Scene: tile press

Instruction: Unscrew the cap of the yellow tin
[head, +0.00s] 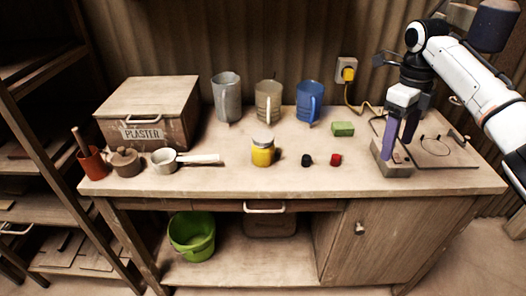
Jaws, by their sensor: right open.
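The yellow tin (263,157) stands upright near the middle of the workbench. My right gripper (400,138) is at the right end of the bench, pointing down over the tile press (397,168), well away from the tin. Its two purple-grey fingers are apart. I cannot tell whether they touch the press. My left gripper is not in view.
Small black (306,160) and red (336,160) pieces lie right of the tin. A saucepan (165,160) is on its left. A grey jug (227,97), a beige jug (268,101) and a blue jug (309,101) stand behind. A green block (342,129) lies farther right.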

